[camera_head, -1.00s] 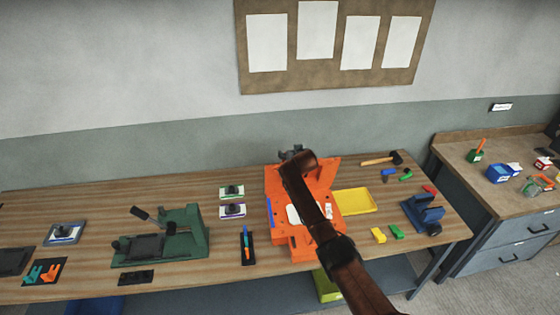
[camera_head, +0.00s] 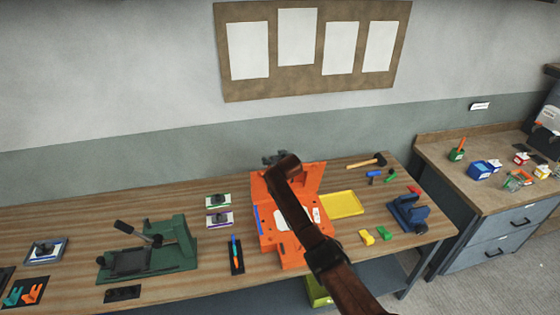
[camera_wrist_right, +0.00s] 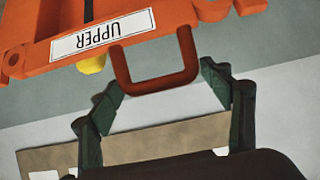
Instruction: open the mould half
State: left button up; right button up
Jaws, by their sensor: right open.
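The orange mould (camera_head: 268,226) stands on the wooden bench. Its upper half (camera_head: 312,178) stands raised at the back, partly hidden by my right arm. In the right wrist view, the upper half (camera_wrist_right: 30,54) bears a white "UPPER" label (camera_wrist_right: 102,35) and an orange U-shaped handle (camera_wrist_right: 160,84). My right gripper (camera_head: 275,159) is at the top of the raised half. It also shows in the right wrist view (camera_wrist_right: 164,88), open, with the handle between its two dark green fingertips and a gap on each side. My left gripper is out of view.
A green fixture (camera_head: 172,247) with a lever stands left of the mould. A yellow tray (camera_head: 344,204), a hammer (camera_head: 368,162), a blue vise-like tool (camera_head: 408,214) and small coloured blocks lie to its right. A second bench (camera_head: 455,180) stands at the right.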

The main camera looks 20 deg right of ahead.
jog(key=v, duration=1.1)
jog(key=shift+s, duration=0.35)
jog(key=shift+d+r, duration=0.1)
